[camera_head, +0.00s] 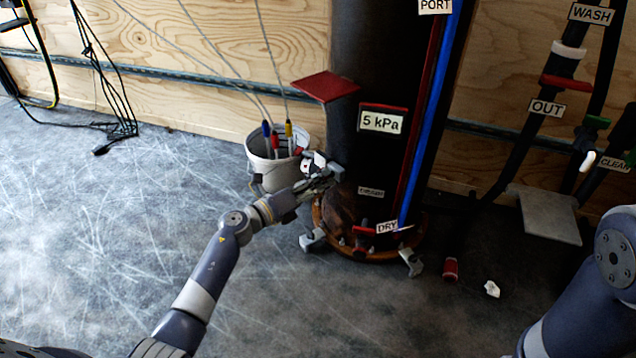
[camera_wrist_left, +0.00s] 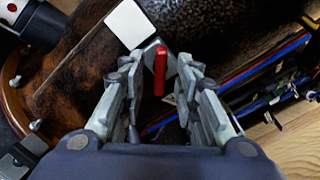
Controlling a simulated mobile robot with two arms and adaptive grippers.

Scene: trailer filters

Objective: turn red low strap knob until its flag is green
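A red bar-shaped knob (camera_wrist_left: 160,72) on a pale metal plate shows in the left wrist view, against the dark, worn cylinder (camera_wrist_left: 85,65). My left gripper (camera_wrist_left: 158,88) is open, with one finger on each side of the knob; contact cannot be told. In the head view my left gripper (camera_head: 325,176) is at the lower left side of the dark cylinder (camera_head: 385,30) and hides the knob. A red flat plate (camera_head: 325,86) sticks out left from the cylinder above it; I cannot tell if it is this knob's flag. I see no green flag on the cylinder.
A white bucket (camera_head: 256,151) with coloured-tip probes stands left of the cylinder. Clamps (camera_head: 312,240) surround its base. A red can (camera_head: 450,269) and a white scrap (camera_head: 492,289) lie on the floor. My right arm (camera_head: 590,285) fills the lower right. The left floor is clear.

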